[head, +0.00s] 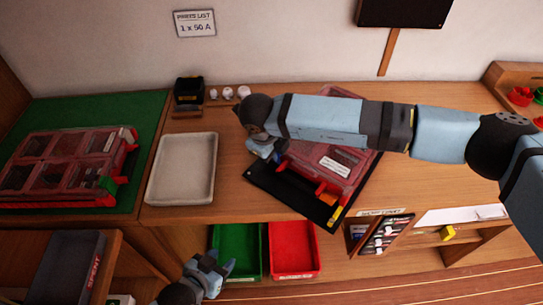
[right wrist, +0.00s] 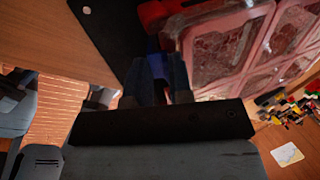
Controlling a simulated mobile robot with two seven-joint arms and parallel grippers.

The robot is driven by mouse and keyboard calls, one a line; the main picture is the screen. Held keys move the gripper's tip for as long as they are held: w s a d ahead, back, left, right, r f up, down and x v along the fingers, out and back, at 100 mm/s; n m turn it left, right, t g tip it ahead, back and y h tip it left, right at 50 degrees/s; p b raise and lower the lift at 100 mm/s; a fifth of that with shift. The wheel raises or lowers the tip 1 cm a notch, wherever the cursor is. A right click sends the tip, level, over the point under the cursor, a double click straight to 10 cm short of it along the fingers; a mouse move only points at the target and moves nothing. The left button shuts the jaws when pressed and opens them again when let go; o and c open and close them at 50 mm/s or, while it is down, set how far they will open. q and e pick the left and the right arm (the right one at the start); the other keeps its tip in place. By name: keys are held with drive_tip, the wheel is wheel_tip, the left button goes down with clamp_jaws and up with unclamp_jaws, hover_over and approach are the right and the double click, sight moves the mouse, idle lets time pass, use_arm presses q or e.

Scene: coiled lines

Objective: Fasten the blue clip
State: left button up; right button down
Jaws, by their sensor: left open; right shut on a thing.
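A case with a clear lid and red body (head: 335,165) lies at an angle on a black mat (head: 292,195) in the middle of the bench. My right gripper (head: 268,150) is at the case's left front corner. In the right wrist view my right gripper (right wrist: 163,68) is shut on the blue clip (right wrist: 153,48) at the case's edge, beside a red part. The fingers hide much of the clip, so I cannot tell whether it is fastened. My left gripper (head: 222,268) is open and empty, low in front of the bench, near a green bin.
A pale empty tray (head: 181,170) lies left of the mat. A second red case (head: 65,168) sits on a green mat (head: 105,108). Green (head: 237,250) and red (head: 293,250) bins are below the bench front. A black box (head: 188,92) stands behind.

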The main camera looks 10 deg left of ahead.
drive_tip(key=c, duration=1)
unclamp_jaws()
use_arm(q)
drive_tip(key=shift+w+r, duration=0.1)
drive_tip(key=shift+r, duration=0.15)
use_arm(e)
drive_tip(key=shift+r, duration=0.3)
use_arm(q)
drive_tip(key=shift+d+f+b, duration=0.15)
drive_tip(key=shift+f+b, duration=0.45)
drive_tip(key=shift+b, duration=0.15)
use_arm(e)
drive_tip(key=v, duration=1.3)
drive_tip(key=shift+s, duration=0.15)
